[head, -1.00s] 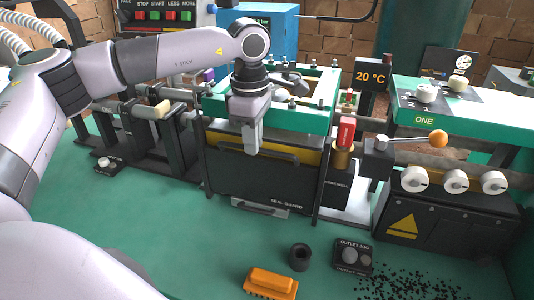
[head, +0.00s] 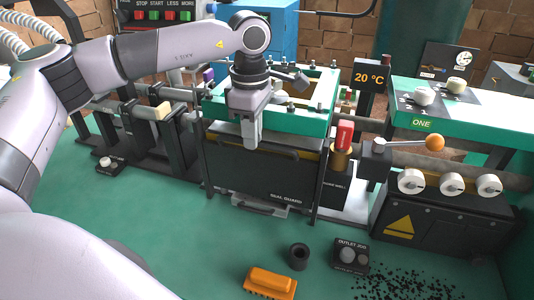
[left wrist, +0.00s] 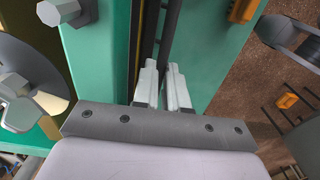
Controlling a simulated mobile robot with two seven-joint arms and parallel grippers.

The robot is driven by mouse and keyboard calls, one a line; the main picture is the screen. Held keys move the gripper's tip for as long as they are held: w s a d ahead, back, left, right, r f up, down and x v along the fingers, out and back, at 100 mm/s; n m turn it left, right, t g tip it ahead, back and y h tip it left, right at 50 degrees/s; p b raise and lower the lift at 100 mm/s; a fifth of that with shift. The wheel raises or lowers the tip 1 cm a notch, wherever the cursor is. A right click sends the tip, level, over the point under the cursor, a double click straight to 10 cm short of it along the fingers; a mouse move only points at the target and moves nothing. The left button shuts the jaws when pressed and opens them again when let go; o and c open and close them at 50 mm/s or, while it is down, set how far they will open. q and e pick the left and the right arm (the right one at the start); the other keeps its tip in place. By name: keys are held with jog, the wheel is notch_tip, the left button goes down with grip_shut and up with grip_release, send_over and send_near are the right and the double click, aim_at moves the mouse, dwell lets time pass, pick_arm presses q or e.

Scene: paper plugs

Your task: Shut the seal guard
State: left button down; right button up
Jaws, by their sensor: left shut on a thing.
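The seal guard (head: 262,178) is a dark panel with its name on it, upright on the front of the green-framed machine (head: 312,119). It has a long dark bar handle near its top edge and a paler handle at its bottom. A thin yellow strip shows above its top edge. My left gripper (head: 251,141) points down at the top handle, its fingers shut on it. In the left wrist view the two pale fingers (left wrist: 164,84) have a dark bar between them, beside the green frame (left wrist: 215,50). My right gripper is not seen.
A red-topped brass plug (head: 344,140) stands just right of the guard. A lever with an orange knob (head: 435,143) is farther right. An orange brush (head: 270,282), a black ring (head: 299,256) and the outlet jog box (head: 350,256) lie on the green floor in front.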

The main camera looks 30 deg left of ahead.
pick_arm(q)
jog(key=shift+r+p, duration=1.5)
jog(key=shift+r, duration=0.75)
jog(key=c, duration=1.3)
grip_release()
jog(key=shift+r+p, duration=0.85)
jog(key=shift+r, duration=2.6)
